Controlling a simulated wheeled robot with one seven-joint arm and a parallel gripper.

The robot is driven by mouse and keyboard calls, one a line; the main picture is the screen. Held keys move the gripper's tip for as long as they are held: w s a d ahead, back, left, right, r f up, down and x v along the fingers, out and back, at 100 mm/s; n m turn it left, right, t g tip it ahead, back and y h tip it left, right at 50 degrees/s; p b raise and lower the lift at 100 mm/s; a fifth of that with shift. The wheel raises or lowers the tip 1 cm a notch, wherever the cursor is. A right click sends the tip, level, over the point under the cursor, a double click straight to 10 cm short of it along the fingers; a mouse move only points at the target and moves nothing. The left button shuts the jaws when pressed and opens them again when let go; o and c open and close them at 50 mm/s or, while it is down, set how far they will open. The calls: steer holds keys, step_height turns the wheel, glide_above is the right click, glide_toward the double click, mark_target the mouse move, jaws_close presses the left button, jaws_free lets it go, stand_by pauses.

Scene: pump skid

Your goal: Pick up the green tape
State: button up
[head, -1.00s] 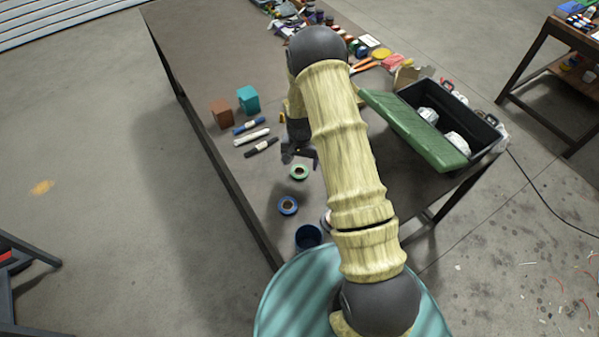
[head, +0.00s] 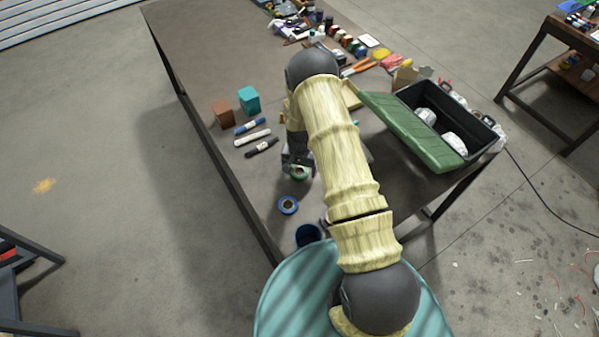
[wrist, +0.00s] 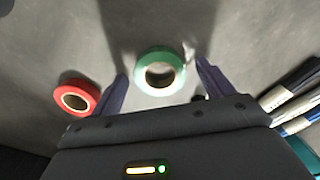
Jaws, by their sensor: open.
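The green tape (wrist: 142,77) is a flat ring lying on the table. In the wrist view it sits between the two fingertips of my open gripper (wrist: 161,68), with a gap on each side. In the head view the green tape (head: 300,177) is partly covered by my gripper (head: 297,163), which is right over it. I cannot tell how far above the table the fingertips are.
A red tape roll (wrist: 68,92) lies left of the gripper in the wrist view. Several markers (head: 252,137) and a green-lidded toolbox (head: 480,130) flank my arm.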

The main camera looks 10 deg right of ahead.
steer(key=c, duration=1)
steer(key=shift+o, duration=0.2)
step_height(320, 180, up, 10)
steer(key=b, duration=0.3)
steer(key=s+f+n, duration=0.1)
steer(key=s, duration=0.1)
steer(key=s+f+n, duration=0.4)
steer(key=shift+s, duration=0.35)
steer(key=shift+w, duration=0.1)
